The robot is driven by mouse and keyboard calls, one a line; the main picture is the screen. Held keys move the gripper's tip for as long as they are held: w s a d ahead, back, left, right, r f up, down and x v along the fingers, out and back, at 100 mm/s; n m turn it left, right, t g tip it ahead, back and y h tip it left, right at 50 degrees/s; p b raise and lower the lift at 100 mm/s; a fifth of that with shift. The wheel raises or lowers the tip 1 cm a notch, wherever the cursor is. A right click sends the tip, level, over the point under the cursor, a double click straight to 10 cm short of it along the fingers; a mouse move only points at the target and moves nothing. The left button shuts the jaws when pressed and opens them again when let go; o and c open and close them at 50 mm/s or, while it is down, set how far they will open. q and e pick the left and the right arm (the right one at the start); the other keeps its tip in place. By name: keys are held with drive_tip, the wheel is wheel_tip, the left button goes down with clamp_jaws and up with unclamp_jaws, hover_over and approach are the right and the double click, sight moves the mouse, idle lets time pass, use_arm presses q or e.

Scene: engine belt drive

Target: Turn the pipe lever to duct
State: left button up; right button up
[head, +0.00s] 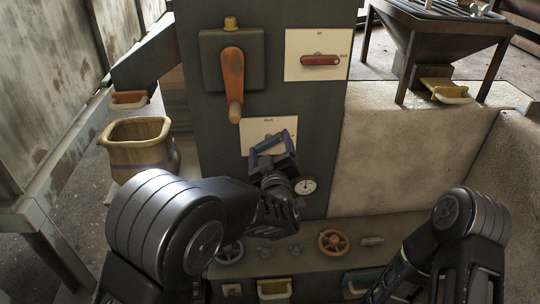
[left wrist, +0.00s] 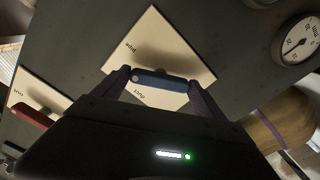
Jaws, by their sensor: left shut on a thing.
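The pipe lever is a blue bar (head: 268,144) on a white plate (head: 257,127) low on the dark cabinet front. My left gripper (head: 271,148) is shut on the blue bar, with a finger at each end of it. In the head view the bar slants up to the right, and the word "duct" shows at the plate's top. The left wrist view shows the blue bar (left wrist: 160,78) between the fingers, with "pipe" and "duct" printed on the plate (left wrist: 165,45). The lever's pivot is hidden. My right arm is at lower right; its gripper is out of frame.
A red lever (head: 320,60) on another plate is above right, and an orange lever (head: 232,80) hangs above left. A round gauge (head: 305,186) sits just below right of my left gripper. An orange handwheel (head: 333,242) is lower. A yellowish pot (head: 138,150) stands at left.

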use_arm(q)
drive_tip(key=n+b, duration=0.3)
drive_tip(key=b, duration=0.1)
drive_tip(key=shift+a+f+n, duration=0.1)
drive_tip(key=shift+f+n, duration=0.2)
drive_tip(key=shift+n, duration=0.1)
drive_tip(key=n+b, duration=0.2)
drive_tip(key=shift+n, duration=0.4)
drive_tip(key=shift+r+n+b, duration=0.15)
drive_tip(key=shift+n+b, duration=0.5)
drive_tip(key=shift+n, duration=0.15)
drive_tip(key=shift+r+n, duration=0.15)
drive_tip(key=shift+n, duration=1.55)
drive_tip(key=o, duration=1.3)
